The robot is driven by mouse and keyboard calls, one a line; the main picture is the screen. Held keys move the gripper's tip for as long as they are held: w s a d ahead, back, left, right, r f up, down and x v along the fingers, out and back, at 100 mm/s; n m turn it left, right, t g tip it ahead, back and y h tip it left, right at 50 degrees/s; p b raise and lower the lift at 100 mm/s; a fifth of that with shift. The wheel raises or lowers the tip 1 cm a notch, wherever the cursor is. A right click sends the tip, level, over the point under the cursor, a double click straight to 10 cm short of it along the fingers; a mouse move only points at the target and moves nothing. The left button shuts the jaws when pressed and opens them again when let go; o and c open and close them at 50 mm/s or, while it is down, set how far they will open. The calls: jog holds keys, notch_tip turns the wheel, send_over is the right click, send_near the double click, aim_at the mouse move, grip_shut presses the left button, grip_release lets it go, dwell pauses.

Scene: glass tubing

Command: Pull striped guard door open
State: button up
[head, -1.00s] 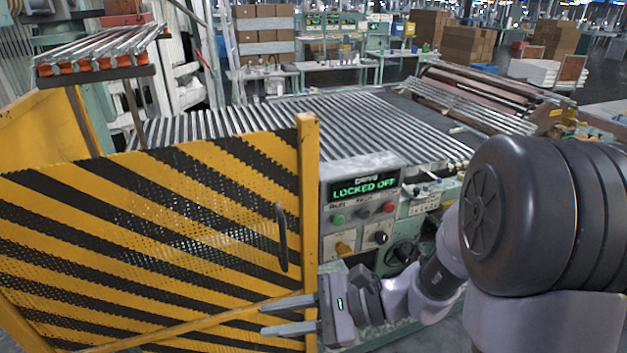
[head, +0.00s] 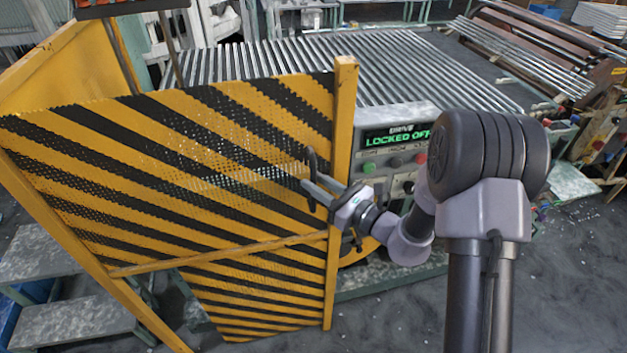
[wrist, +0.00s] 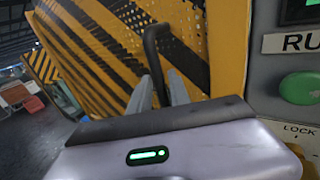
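The guard door (head: 230,165) is a mesh panel with yellow and black diagonal stripes in a yellow frame. It stands upright across the left and middle of the head view. Its dark bar handle (head: 311,165) is near the right edge of the panel. My gripper (head: 312,190) is at the lower part of the handle. In the wrist view the handle (wrist: 151,45) runs down between the two fingers of my gripper (wrist: 159,82). The fingers look apart, with narrow gaps beside the bar. Contact with the bar cannot be made out.
A control panel (head: 400,150) reading "LOCKED OFF" stands just right of the door post (head: 342,130). A roller conveyor (head: 300,70) lies behind the door. Grey steps (head: 50,255) are at the left. Floor (head: 400,320) is open in front and at right.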

jog(key=shift+w+a, duration=0.35)
jog(key=shift+a, duration=0.1)
grip_shut()
dwell(1.2)
